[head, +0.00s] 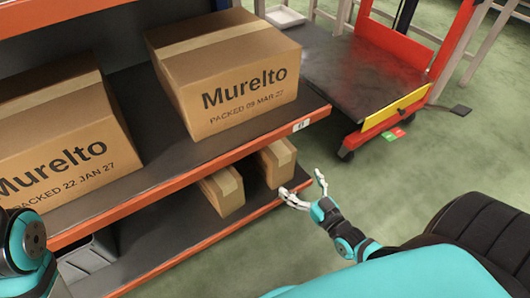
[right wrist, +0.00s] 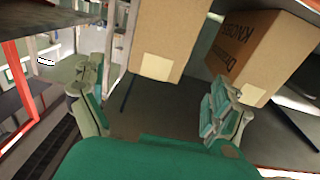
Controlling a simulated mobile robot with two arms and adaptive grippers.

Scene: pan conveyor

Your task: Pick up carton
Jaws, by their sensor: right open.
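Two large brown cartons marked Murelto stand on the upper shelf in the head view: one at the left (head: 60,125), cut by the frame edge, and one at the middle (head: 225,75). Two smaller cartons stand on the lower shelf, a front one (head: 223,190) and one farther right (head: 277,162). My right gripper (head: 303,186) is open and empty, just off the right end of the lower shelf, beside the smaller cartons. In the right wrist view two cartons, a plain one (right wrist: 168,32) and a printed one (right wrist: 265,52), show beyond the open fingers (right wrist: 152,80). My left gripper is out of view.
The orange-edged upper shelf (head: 175,175) overhangs the lower shelf (head: 260,205). A grey bin (head: 88,262) sits low at the left. A red cart with a dark platform (head: 345,75) stands at the back right. Green floor (head: 430,170) is clear right of the gripper.

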